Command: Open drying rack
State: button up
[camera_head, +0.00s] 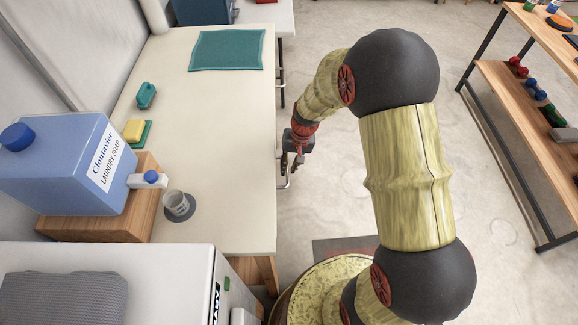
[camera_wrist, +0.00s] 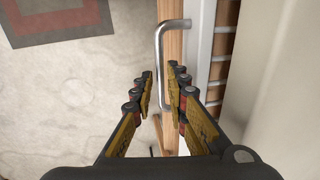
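The drying rack's wooden front edge (camera_wrist: 174,55) runs upright through the wrist view, with a silver bar handle (camera_wrist: 160,45) on it. Touching is not visible. In the head view my gripper (camera_head: 297,158) is just off the right edge of the white counter; the rack is mostly hidden under the countertop.
The white counter (camera_head: 235,130) carries a blue soap jug (camera_head: 60,165), a glass cup (camera_head: 177,202), a sponge (camera_head: 134,130) and a teal cloth (camera_head: 227,50). A wooden shelf unit (camera_head: 515,105) with dumbbells stands at the right. Open floor (camera_head: 325,110) lies between.

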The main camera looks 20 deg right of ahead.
grip_shut()
dwell(0.6)
jog(key=s+d, duration=0.3)
jog(key=d, duration=0.8)
jog(key=s+d+p, duration=0.1)
jog(key=s+d, duration=0.3)
jog(key=d, duration=0.8)
jog(key=s+d, duration=0.4)
jog(key=d, duration=0.7)
jog(key=shift+s+d, duration=0.15)
jog(key=shift+o, duration=2)
grip_release()
notch_tip(320, 180, up, 12)
jog(key=d, duration=0.2)
jog(key=shift+s+d+f, duration=0.15)
jog(key=shift+s, duration=0.15)
